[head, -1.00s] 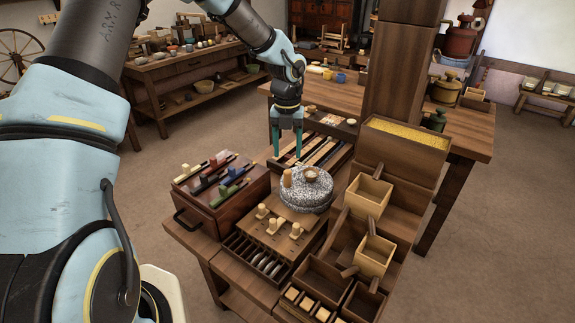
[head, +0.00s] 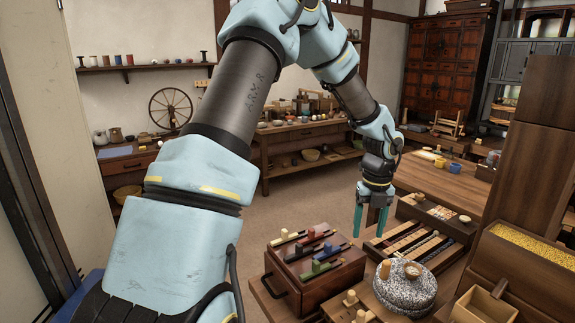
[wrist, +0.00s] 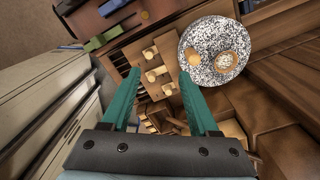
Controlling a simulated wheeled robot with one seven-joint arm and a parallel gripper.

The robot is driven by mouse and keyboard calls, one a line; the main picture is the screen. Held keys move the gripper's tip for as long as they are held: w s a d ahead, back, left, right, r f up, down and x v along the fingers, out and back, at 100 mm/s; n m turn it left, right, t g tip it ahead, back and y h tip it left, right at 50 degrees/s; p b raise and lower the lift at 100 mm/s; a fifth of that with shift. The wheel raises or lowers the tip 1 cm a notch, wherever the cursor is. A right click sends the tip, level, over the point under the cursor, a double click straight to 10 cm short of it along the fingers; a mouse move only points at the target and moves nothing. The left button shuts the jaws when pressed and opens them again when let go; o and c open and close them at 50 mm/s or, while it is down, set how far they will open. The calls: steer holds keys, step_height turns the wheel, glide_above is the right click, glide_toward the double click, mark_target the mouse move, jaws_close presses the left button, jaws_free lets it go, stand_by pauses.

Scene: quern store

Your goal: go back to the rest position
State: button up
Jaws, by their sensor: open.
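My gripper (head: 371,221) hangs from my raised arm with its teal fingers pointing down, above and behind the dark wooden box with coloured pieces (head: 313,268). The fingers are apart with nothing between them, as the wrist view shows too (wrist: 160,92). The speckled stone quern (head: 404,292), with a wooden handle and a hole on top, stands to the right of the gripper in the head view. In the wrist view the quern (wrist: 208,73) lies beyond the right finger, apart from it.
A slotted tray of strips (head: 418,243) lies behind the quern. A bin of yellow grain (head: 535,255) and an open wooden box (head: 484,308) stand at right, beside a thick wooden post (head: 540,150). The floor (head: 290,200) left of the gripper is clear.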

steer(key=s+a+r+n, duration=0.2)
steer(key=s+a+n, duration=0.1)
steer(key=a+n, duration=0.6)
steer(key=s+a+r+n+t, duration=0.1)
steer(key=s+a+r+n, duration=0.1)
steer(key=a+n, duration=0.8)
steer(key=s+a+r+n, duration=0.2)
steer(key=s+a+n, duration=0.2)
steer(key=a+n, duration=0.6)
steer(key=n, duration=0.6)
steer(key=shift+s+a+r+t, duration=0.2)
steer(key=shift+a+r+t, duration=0.05)
steer(key=shift+r+t, duration=0.05)
